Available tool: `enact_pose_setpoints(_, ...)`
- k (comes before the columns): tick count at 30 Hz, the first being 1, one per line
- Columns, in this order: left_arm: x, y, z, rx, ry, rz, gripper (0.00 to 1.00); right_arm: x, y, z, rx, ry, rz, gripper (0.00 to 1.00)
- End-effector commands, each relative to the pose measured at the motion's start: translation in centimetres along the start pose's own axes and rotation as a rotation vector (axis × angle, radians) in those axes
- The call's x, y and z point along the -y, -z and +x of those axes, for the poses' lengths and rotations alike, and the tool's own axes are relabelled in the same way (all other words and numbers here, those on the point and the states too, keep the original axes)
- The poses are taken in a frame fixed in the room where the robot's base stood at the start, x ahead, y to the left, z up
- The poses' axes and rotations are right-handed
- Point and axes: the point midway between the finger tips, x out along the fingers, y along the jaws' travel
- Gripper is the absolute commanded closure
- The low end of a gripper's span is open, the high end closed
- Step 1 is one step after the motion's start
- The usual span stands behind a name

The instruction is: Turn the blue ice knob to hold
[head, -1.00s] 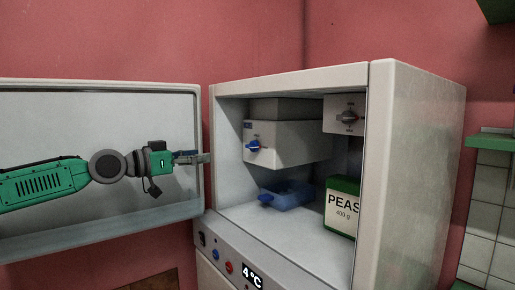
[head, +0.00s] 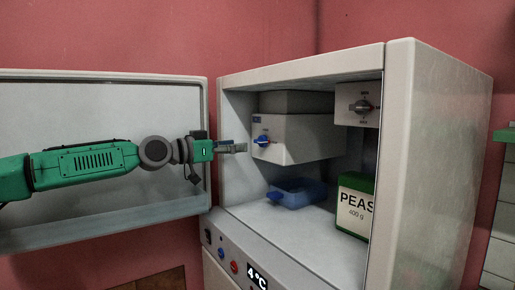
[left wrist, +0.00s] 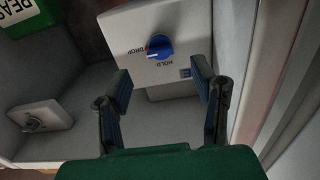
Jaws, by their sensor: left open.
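The blue ice knob (head: 264,141) is on the front of a white box hung under the freezer's ceiling. In the left wrist view the knob (left wrist: 160,47) shows between DROP and HOLD lettering, with a pale mark on its DROP side. My left gripper (head: 243,148) is just left of the knob at the open front of the compartment. In the left wrist view the open fingers (left wrist: 160,78) are apart and empty, with the knob beyond them and not touched. My right gripper is not in view.
The open door (head: 100,85) is behind my left arm. A grey knob (head: 362,106) is on a panel at upper right. A blue tray (head: 297,190) lies below the ice box, beside a PEAS box (head: 356,205). The compartment's side wall (head: 235,160) is close to the gripper.

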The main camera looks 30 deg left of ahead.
Motion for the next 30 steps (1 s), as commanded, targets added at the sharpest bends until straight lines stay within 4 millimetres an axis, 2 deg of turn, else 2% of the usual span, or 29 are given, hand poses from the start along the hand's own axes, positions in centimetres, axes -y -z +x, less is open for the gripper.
enact_pose_setpoints(9, 0.1, -0.3, 4.7, 0.003, 0.001, -0.002, 0.48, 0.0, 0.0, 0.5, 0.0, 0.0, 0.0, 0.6)
enact_pose_setpoints(15, 0.1, -0.1, 6.9, 0.002, 0.001, -0.002, 0.48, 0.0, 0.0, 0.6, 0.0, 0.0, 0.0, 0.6)
enact_pose_setpoints(21, 0.1, -0.1, 7.7, 0.0, 0.001, -0.002, 0.48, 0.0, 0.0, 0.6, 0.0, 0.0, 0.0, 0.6)
enact_pose_setpoints(28, 0.1, 0.0, 7.8, -0.001, 0.002, -0.002, 0.48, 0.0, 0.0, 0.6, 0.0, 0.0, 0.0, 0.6)
enact_pose_setpoints(29, 0.1, 0.0, 7.8, -0.001, 0.002, -0.002, 0.51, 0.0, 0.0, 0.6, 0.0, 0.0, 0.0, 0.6)
enact_pose_setpoints(30, 0.1, 0.0, 7.8, -0.001, 0.002, -0.002, 0.66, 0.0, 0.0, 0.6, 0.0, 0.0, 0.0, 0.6)
